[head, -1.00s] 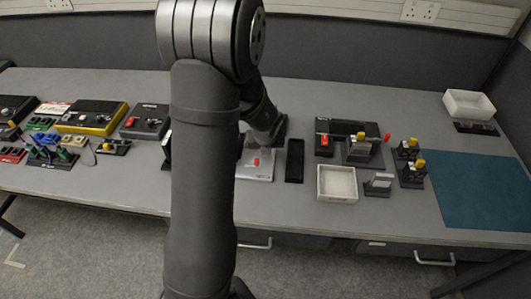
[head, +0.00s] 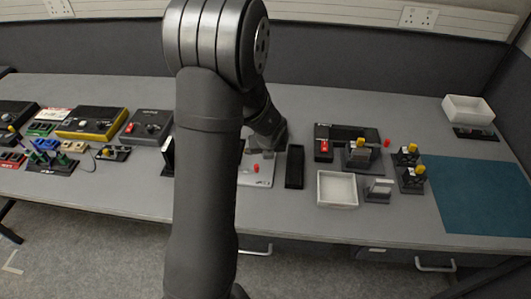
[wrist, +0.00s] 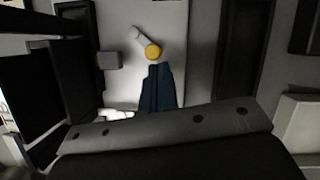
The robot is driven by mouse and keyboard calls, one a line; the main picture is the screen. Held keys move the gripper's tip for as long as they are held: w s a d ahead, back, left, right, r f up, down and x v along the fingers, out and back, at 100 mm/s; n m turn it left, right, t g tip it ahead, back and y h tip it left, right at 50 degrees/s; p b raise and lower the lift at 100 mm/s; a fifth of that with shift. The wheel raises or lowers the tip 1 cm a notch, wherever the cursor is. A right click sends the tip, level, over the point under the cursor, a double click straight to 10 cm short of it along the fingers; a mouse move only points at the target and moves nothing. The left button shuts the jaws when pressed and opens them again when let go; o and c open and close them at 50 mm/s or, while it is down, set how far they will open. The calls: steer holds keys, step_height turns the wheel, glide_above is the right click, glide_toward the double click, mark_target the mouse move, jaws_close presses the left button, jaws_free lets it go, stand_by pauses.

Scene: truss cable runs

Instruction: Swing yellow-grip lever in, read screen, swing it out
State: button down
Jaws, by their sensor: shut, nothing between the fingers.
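In the wrist view a yellow round grip (wrist: 153,51) sits at the end of a short grey lever (wrist: 139,36) over a pale plate (wrist: 190,70). My gripper (wrist: 158,68) is shut and empty, its dark fingertips just below the yellow grip; I cannot tell whether they touch it. In the head view the pale plate (head: 263,176) with a red knob (head: 256,169) shows beside my arm, which hides the lever. I cannot make out a lit screen; dark panels (wrist: 75,60) stand left of the lever in the wrist view.
A dark narrow tray (head: 294,167) lies right of the plate, then a white open box (head: 322,203). Dark fixtures with yellow tops (head: 412,170) stand farther right, before a clear teal mat (head: 480,195). A yellow-edged box (head: 92,122) and other devices fill the left.

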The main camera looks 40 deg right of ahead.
steer(key=shift+s+d+n+y, duration=0.1)
steer(key=shift+d+n+y, duration=0.4)
steer(key=shift+n, duration=0.5)
steer(key=shift+d+n+t+y, duration=0.3)
steer(key=shift+d+n, duration=0.4)
steer(key=shift+n, duration=0.5)
steer(key=shift+w+d+n+y, duration=0.3)
steer(key=shift+d+n+y, duration=0.25)
steer(key=shift+n, duration=0.6)
steer(key=shift+w+d+n+y, duration=0.3)
steer(key=shift+d+n, duration=0.35)
steer(key=shift+n, duration=0.5)
steer(key=shift+w+d+n+y, duration=0.3)
steer(key=shift+n+y, duration=0.05)
steer(key=shift+n, duration=0.45)
steer(key=shift+w+d+n+y, duration=0.25)
steer(key=shift+d+n+y, duration=0.05)
steer(key=shift+n, duration=0.5)
steer(key=shift+w+d+n+g+y, duration=0.3)
steer(key=shift+w+n+g, duration=0.2)
steer(key=shift+n, duration=0.5)
steer(key=shift+a, duration=0.15)
